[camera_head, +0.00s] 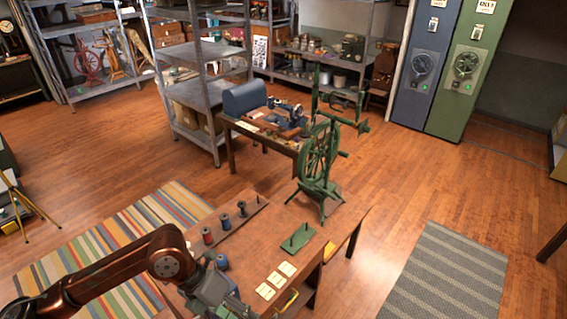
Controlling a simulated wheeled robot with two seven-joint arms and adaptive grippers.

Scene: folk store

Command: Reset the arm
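My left arm (120,268), copper-coloured with a dark round joint, comes in from the lower left and reaches over the near end of a wooden table (262,240). My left gripper (228,304), grey, points down at the bottom edge of the view, over the table's near left part. Its fingertips are not clear, so I cannot tell whether it is open or holds anything. My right arm and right gripper are not in view.
The table bears thread spools (207,236) on a rack, a loose spool (222,262) beside my gripper, a green peg stand (298,238), white cards (276,280) and a green spinning wheel (319,160). The floor to the right is open, with a grey rug (450,275).

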